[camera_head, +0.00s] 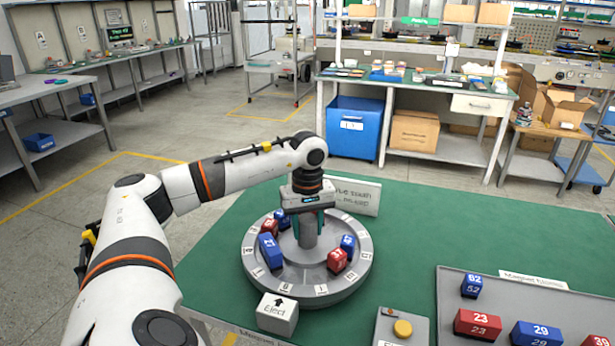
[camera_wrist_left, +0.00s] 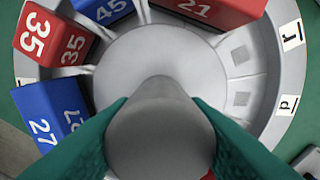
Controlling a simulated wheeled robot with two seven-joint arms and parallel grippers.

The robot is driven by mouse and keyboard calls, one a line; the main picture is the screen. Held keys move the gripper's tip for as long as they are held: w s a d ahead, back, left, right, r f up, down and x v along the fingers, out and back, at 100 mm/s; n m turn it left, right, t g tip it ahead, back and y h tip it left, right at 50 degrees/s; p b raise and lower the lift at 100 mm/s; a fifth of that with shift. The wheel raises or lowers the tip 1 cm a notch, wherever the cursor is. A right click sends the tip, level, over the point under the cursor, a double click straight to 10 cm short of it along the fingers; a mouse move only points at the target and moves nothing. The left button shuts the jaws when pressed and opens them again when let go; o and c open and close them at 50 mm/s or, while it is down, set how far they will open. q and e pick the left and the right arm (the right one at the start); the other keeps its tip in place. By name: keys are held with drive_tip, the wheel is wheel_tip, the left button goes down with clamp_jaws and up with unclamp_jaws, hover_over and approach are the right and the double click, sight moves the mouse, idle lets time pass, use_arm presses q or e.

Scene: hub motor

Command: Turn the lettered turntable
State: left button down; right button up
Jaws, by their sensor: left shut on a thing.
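The round grey turntable (camera_head: 345,292) stands on the green table, with white letter tags around its rim. Several red and blue numbered blocks sit around its ring, among them a blue block (camera_head: 270,252) on the left and a red block (camera_head: 337,261) on the right. My left gripper (camera_head: 307,222) points down over the centre, its teal fingers shut on the grey central post (camera_head: 308,238). In the left wrist view the post (camera_wrist_left: 158,128) is between the fingers; red 35 (camera_wrist_left: 50,40), blue 27 (camera_wrist_left: 48,112) and red 21 (camera_wrist_left: 205,10) show around it. My right gripper is out of view.
A white Eject marker (camera_head: 277,314) stands at the turntable's front edge. A yellow button box (camera_head: 402,328) and a grey tray (camera_head: 580,303) with numbered blocks are at the right. A white sign (camera_head: 357,196) stands behind. The green table (camera_head: 460,225) is clear at back right.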

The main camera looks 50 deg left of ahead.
use_arm(q)
drive_tip(key=shift+r, duration=0.1)
drive_tip(key=c, duration=0.8)
unclamp_jaws()
wheel_tip(320, 180, up, 12)
drive_tip(key=shift+f+p, duration=0.1)
drive_tip(key=shift+p, duration=0.5)
